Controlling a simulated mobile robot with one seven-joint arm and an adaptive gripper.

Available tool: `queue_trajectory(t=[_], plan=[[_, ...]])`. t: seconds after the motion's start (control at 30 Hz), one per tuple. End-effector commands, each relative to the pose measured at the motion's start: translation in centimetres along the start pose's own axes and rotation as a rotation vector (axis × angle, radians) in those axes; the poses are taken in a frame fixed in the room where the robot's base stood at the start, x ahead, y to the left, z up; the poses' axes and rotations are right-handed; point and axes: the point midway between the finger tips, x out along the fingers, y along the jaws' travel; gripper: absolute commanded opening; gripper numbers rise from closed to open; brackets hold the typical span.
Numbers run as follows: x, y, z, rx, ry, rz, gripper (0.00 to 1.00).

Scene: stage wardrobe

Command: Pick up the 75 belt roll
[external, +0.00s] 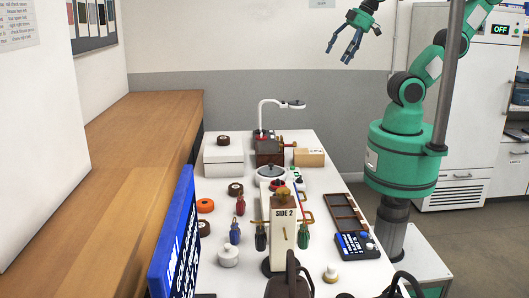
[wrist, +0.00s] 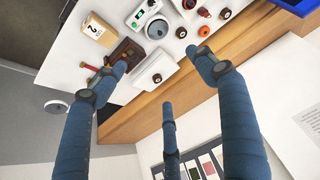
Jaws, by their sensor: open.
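Several small dark rolls lie on the white table. One brown roll (external: 223,140) sits on a white box at the back left; it also shows in the wrist view (wrist: 156,78), between the fingers in the picture. Another dark roll (external: 236,189) is nearer, with an orange roll (external: 205,205) and a further brown roll (external: 203,228) along the left edge. No number 75 is readable, so I cannot tell which one is the belt roll. My gripper (external: 342,54) is open and empty, high above the back right of the table. Its blue fingers (wrist: 162,72) are spread wide.
A white box (external: 222,161), a dark brown box (external: 268,153) and a magnifier lamp (external: 268,110) stand at the back. Bottles, a "SIDE 2" block (external: 285,235) and a blue panel (external: 175,240) crowd the front. A wooden counter (external: 130,150) runs along the left.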

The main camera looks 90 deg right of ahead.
Motion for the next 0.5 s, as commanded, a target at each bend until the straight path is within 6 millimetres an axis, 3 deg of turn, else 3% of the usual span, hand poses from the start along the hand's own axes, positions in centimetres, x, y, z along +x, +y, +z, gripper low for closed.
queue_trajectory(t=[0.27, 0.5], plan=[[0.2, -0.5, -2.6, -0.004, -0.02, -0.007, 0.71], [0.9, -1.6, -7.3, -0.009, -0.055, -0.018, 0.71]])
